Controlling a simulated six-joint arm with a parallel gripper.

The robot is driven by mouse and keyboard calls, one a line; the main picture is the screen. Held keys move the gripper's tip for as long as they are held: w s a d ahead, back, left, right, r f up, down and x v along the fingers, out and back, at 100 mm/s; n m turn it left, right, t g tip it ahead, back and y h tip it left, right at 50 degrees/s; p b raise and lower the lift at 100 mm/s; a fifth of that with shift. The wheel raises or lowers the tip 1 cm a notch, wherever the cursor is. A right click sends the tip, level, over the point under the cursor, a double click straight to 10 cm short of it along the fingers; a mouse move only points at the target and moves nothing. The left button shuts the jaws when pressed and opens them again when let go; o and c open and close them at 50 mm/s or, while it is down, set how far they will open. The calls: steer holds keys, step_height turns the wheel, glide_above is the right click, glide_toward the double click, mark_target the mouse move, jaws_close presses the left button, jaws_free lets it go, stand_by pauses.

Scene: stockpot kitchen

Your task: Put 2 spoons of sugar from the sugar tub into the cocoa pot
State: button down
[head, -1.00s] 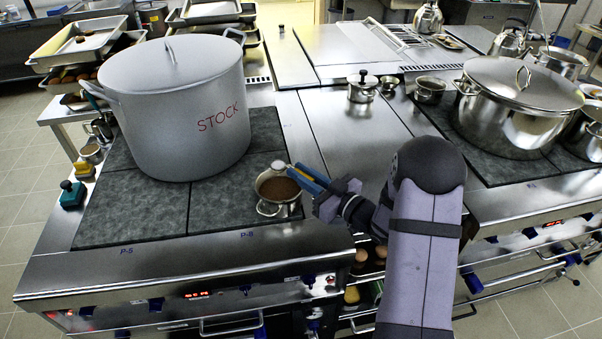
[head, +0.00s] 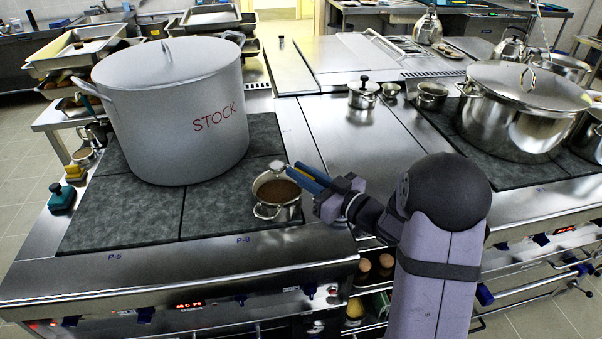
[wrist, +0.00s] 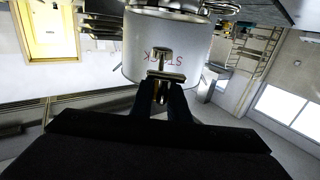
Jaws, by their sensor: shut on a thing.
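The cocoa pot (head: 277,211), a small steel pot with brown contents, stands on the front right of the left hob. My gripper (head: 308,179), with blue fingers, is just right of and above its rim. It is shut on a metal spoon (head: 278,165), whose pale end is over the back of the pot's opening. In the wrist view, my gripper (wrist: 162,98) grips the spoon (wrist: 162,57) between dark fingers. I cannot tell whether sugar is on the spoon. I cannot make out the sugar tub for certain.
A large stockpot (head: 170,120) marked STOCK stands close behind and left of the cocoa pot. A lidded small pot (head: 363,95) and small open pots (head: 431,95) stand at the back. A large lidded pot (head: 515,115) is on the right hob. The steel counter (head: 350,145) between is mostly clear.

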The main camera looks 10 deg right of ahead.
steer(key=w+d+f+m+p, duration=0.1)
steer(key=d+f+m+p, duration=0.1)
steer(key=m+p, duration=0.4)
steer(key=w+d+f+m+p, duration=0.1)
steer(key=m+p, duration=0.5)
steer(key=m, duration=1)
steer(key=shift+w+d+f, duration=0.35)
steer(key=shift+d+f, duration=0.1)
steer(key=shift+f, duration=0.85)
stand_by(1.7)
